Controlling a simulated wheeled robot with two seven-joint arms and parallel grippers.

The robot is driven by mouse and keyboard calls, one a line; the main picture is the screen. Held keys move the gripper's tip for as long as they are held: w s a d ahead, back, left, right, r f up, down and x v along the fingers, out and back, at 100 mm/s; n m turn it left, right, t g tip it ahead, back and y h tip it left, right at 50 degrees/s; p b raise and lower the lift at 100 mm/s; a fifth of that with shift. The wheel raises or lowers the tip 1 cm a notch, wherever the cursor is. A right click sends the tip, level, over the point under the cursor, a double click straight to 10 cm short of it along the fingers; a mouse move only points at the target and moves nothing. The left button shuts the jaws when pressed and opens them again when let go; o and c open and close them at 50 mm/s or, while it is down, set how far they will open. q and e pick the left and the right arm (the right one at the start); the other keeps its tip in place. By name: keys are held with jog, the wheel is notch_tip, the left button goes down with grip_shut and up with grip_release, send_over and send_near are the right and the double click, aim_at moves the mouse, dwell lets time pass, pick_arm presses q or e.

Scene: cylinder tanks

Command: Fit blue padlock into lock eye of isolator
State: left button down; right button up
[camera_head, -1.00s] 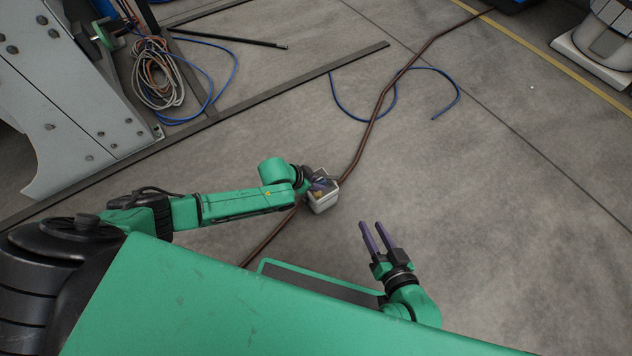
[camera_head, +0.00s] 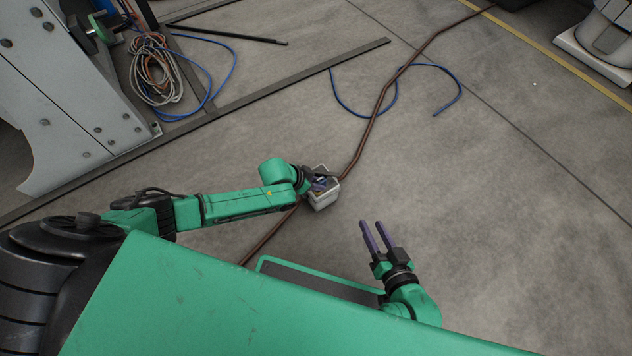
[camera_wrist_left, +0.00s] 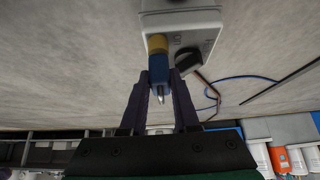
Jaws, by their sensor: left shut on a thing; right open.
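My left gripper (camera_wrist_left: 160,82) is shut on the blue padlock (camera_wrist_left: 158,73), whose blue part sits between the fingers. A yellow band shows beyond the blue, and a small metal piece points back toward the wrist. The isolator (camera_wrist_left: 205,24), a pale box with a black knob, is just beyond the padlock in the left wrist view. The lock eye cannot be made out, nor whether the padlock touches it. In the head view my left gripper (camera_head: 314,182) overlaps the isolator (camera_head: 325,199). My right gripper (camera_head: 376,237) is open and empty, below and right of the isolator.
A brown cable (camera_head: 378,105) runs behind the isolator across the floor. A blue cable (camera_head: 430,68) and a coiled cable (camera_head: 157,75) lie farther off. A grey riveted frame (camera_head: 70,110) stands at the upper left.

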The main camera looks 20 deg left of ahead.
pick_arm(q)
jog(key=shift+f+b, duration=0.35)
jog(key=shift+f, duration=0.15)
pick_arm(e)
jog(key=shift+f, duration=0.4)
pick_arm(q)
jog(key=c, duration=0.6)
grip_release()
pick_arm(e)
jog(key=shift+r, duration=0.1)
pick_arm(q)
jog(key=p+v, duration=0.8)
jog(key=v, duration=0.6)
jog(key=shift+s+r+p, duration=0.1)
jog(key=shift+r+p, duration=0.2)
jog(key=shift+p, duration=0.1)
pick_arm(e)
jog(key=d+r+n+g+h, duration=0.1)
jog(key=d+r+g, duration=0.3)
jog(key=r, duration=0.4)
jog(key=shift+d+r+g+h, duration=0.15)
jog(key=shift+d+g+h, duration=0.2)
jog(key=shift+h, duration=0.15)
